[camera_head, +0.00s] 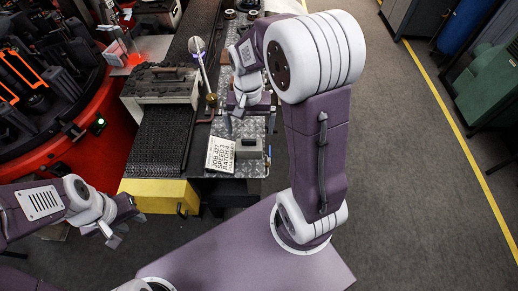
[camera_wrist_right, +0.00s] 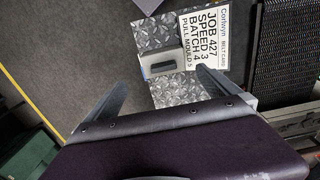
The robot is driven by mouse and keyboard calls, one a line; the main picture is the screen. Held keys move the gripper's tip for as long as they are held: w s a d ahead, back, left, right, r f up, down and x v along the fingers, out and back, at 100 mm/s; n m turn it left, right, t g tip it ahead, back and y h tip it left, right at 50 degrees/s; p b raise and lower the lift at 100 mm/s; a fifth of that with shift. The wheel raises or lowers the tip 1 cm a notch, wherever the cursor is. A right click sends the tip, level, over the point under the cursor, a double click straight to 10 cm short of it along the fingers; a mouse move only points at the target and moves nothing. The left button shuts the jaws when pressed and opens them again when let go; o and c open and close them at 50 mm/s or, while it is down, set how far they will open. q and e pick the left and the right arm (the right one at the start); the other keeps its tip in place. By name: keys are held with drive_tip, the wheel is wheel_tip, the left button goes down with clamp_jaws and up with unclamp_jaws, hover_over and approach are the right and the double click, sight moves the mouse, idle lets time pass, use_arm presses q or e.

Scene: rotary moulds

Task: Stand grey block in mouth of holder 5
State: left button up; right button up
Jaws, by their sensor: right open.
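The grey block (camera_head: 249,147) lies on a metal tread-plate at the front of the bench, beside a printed sign. It also shows in the right wrist view (camera_wrist_right: 160,62), with a dark slot on its near face. My right gripper (camera_head: 250,120) is open and empty above the plate. Its two fingers (camera_wrist_right: 160,92) are spread, with the block ahead of them and not between them. My left gripper (camera_head: 124,229) is at the lower left, fingers apart and empty, far from the block. Several black holders stand on the red rotary machine; one (camera_head: 20,75) has orange edges. I cannot read which is holder 5.
The sign (camera_head: 221,154) reads JOB 427, SPEED 3, BATCH 4; the wrist view adds PULL MOULD 5. A ball-topped lever (camera_head: 197,47) rises behind.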

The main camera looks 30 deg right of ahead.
sight(249, 140)
drive_tip(key=shift+w+f, duration=0.1)
drive_tip(key=f, duration=0.3)
drive_tip(key=shift+w+a+f, duration=0.2)
drive_tip(key=shift+a, duration=0.1)
drive_tip(key=shift+s+d+f, duration=0.15)
drive_tip(key=shift+d+f, duration=0.05)
drive_tip(key=shift+f, duration=0.15)
drive_tip(key=f, duration=0.4)
drive_tip(key=shift+a+f, duration=0.1)
drive_tip(key=shift+a, duration=0.15)
drive_tip(key=shift+f, duration=0.4)
drive_tip(key=shift+r, duration=0.1)
drive_tip(key=c, duration=2)
drive_tip(key=shift+r, duration=0.1)
